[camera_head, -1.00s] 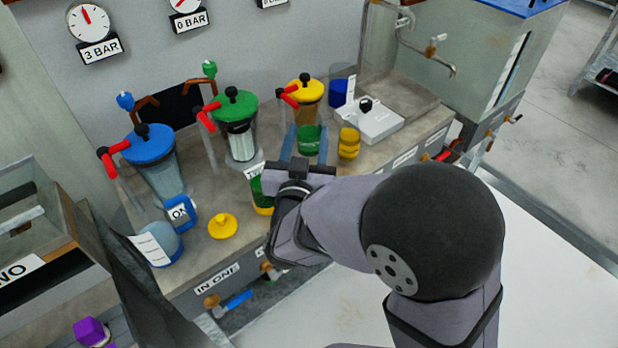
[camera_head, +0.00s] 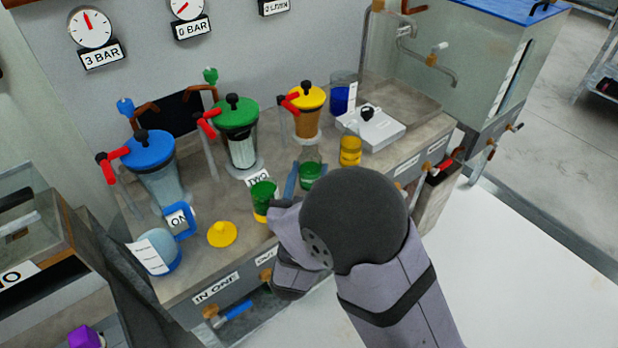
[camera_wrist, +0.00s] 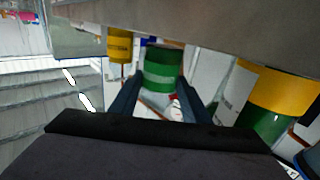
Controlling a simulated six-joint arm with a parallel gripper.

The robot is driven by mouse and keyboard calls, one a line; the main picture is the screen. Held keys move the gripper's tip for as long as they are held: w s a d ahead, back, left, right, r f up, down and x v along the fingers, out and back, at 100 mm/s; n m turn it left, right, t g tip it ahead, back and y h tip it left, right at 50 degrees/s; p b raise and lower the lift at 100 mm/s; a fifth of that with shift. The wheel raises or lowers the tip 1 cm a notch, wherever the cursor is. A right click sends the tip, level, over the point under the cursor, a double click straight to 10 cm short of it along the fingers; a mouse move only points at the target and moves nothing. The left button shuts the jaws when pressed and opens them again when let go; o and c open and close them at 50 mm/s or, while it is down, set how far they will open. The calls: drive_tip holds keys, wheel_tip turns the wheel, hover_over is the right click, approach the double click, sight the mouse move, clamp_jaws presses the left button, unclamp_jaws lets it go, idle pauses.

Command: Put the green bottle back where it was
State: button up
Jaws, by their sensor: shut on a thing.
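The green bottle (camera_head: 310,171) has a green lower body and a clear upper part. In the head view it is near the front of the bench, right of a green and yellow container (camera_head: 263,196). My gripper (camera_head: 306,178) is shut on it; my arm hides part of the fingers. In the wrist view the green bottle (camera_wrist: 162,68) with pale bands is between the two blue fingers of my gripper (camera_wrist: 161,85). I cannot tell whether its base touches the bench.
A yellow container (camera_head: 350,150) stands right of the bottle, near a white scale (camera_head: 370,128). Blue (camera_head: 150,150), green (camera_head: 236,115) and yellow-lidded (camera_head: 305,100) vessels stand behind.

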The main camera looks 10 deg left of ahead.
drive_tip(key=shift+f, duration=0.55)
drive_tip(key=shift+f, duration=0.2)
drive_tip(key=o, duration=1.2)
drive_tip(key=shift+r, duration=0.1)
drive_tip(key=shift+r, duration=0.15)
drive_tip(key=s, duration=1.2)
